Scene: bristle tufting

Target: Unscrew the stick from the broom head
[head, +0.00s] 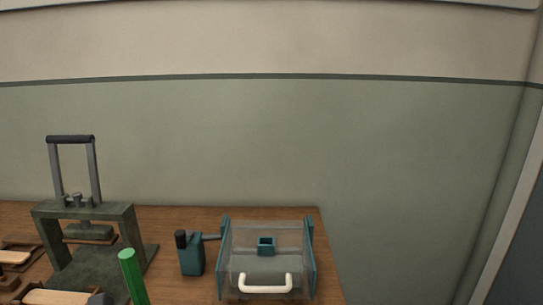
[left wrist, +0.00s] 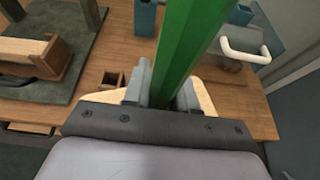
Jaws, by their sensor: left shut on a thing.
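The green stick (head: 130,272) rises in the lower left of the head view, tilted slightly. In the left wrist view the same stick (left wrist: 187,40) runs up from between the fingers of my left gripper (left wrist: 163,92), which is shut on it. Pale wood (left wrist: 208,98) shows on both sides of the fingers and may be the broom head. Most of it is hidden behind my gripper, so I cannot tell whether the stick is still joined to it. My right gripper is in neither view.
A press with a dark handle (head: 70,139) stands at the left of the table. A teal canister (head: 192,255) and a clear-walled box with a white handle (head: 265,285) stand right of the stick. Wooden pieces (head: 17,257) lie at the left edge.

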